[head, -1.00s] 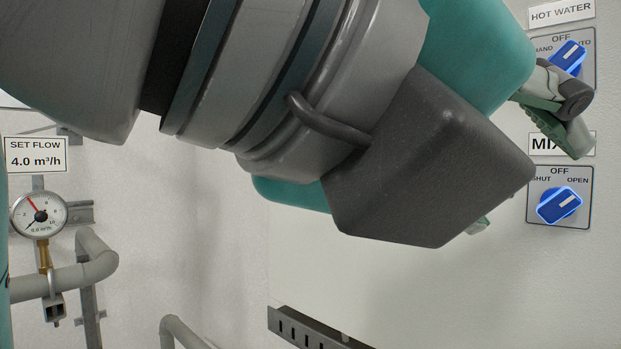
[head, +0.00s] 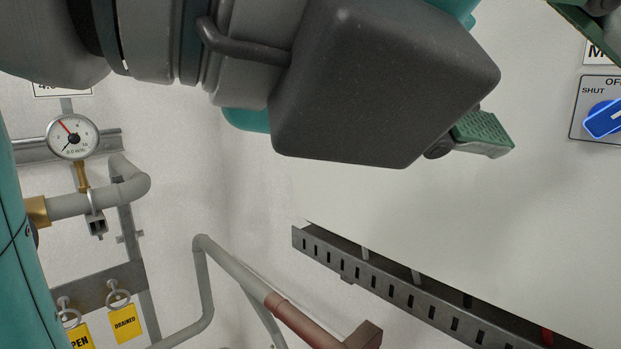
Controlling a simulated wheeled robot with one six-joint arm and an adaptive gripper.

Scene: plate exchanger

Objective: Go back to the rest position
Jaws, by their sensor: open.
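My gripper (head: 556,92) is in the upper right of the head view, partly hidden behind my own wrist. Its two green-padded fingers stand wide apart. The lower finger shows beside the dark wrist housing and the other is cut off by the top right corner. Nothing is between them. The blue selector knob (head: 605,118), on a plate with SHUT at its left, is at the right edge. It stands apart from the fingers in the picture.
A flow gauge (head: 73,137) is on grey pipework at left. Yellow tags (head: 125,323) hang below it. A slotted metal tray (head: 400,291) runs along the lower right, with a reddish-brown pipe (head: 300,318) beside it. The pale panel between gripper and tray is bare.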

